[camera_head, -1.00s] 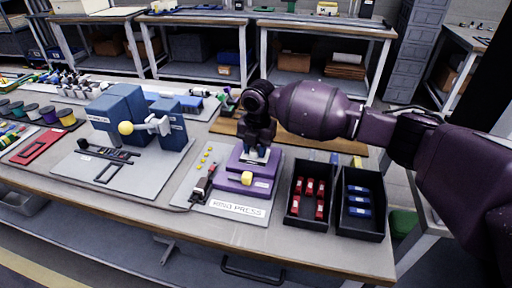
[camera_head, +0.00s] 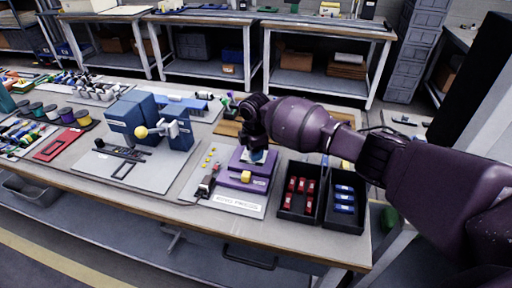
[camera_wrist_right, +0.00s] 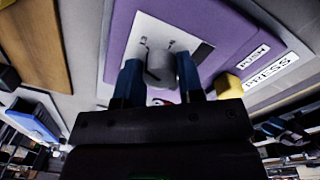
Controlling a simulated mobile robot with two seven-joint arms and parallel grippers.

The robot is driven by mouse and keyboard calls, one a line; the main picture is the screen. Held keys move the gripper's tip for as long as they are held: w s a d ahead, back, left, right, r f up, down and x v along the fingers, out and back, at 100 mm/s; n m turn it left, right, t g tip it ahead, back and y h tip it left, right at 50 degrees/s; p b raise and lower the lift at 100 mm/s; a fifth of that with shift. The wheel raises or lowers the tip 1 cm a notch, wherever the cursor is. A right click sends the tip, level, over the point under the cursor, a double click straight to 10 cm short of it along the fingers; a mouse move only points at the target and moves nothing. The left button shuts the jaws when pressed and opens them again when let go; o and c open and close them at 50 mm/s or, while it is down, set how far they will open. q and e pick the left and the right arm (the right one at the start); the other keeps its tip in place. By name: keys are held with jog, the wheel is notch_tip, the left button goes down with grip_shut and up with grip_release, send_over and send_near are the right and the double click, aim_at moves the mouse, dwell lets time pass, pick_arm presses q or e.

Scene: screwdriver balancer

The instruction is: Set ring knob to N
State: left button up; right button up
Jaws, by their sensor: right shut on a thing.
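The ring knob (camera_wrist_right: 160,66) is a grey round knob on a white plate with small dark marks, on top of the purple press box (camera_head: 236,180). My right gripper (camera_wrist_right: 160,78) has its two blue fingers on either side of the knob and is shut on it. In the head view my right gripper (camera_head: 258,157) points down at the top of the purple box and hides the knob. The marks are too small and partly covered, so the knob's setting cannot be read. My left gripper is not in view.
A yellow button (camera_head: 246,176) is on the front of the purple box. A black-and-red tool (camera_head: 206,185) lies to its left. Black bins with red parts (camera_head: 300,207) and blue parts (camera_head: 344,216) stand at right. A blue machine (camera_head: 135,115) stands at left.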

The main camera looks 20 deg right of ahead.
jog(key=shift+r+m+p, duration=0.25)
jog(key=shift+m+p, duration=0.05)
jog(key=shift+m, duration=0.3)
jog(key=shift+m+p, duration=0.65)
jog(key=shift+m, duration=0.25)
jog(key=shift+a+m, duration=0.1)
jog(key=shift+m, duration=0.3)
jog(key=m+p, duration=0.3)
jog(key=m, duration=0.2)
jog(key=shift+s+f+p, duration=0.1)
jog(key=shift+f+p, duration=0.05)
jog(key=shift+p, duration=0.25)
jog(key=m+p, duration=0.1)
jog(key=m, duration=0.2)
jog(key=shift+h, duration=0.3)
pick_arm(q)
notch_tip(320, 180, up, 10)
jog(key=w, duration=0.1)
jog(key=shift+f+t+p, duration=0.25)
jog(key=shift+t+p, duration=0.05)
jog(key=shift+p, duration=0.15)
pick_arm(e)
jog(key=shift+f+m, duration=0.1)
jog(key=shift+m, duration=0.7)
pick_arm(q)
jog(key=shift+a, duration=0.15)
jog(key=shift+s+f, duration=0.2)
pick_arm(e)
jog(key=shift+m, duration=0.3)
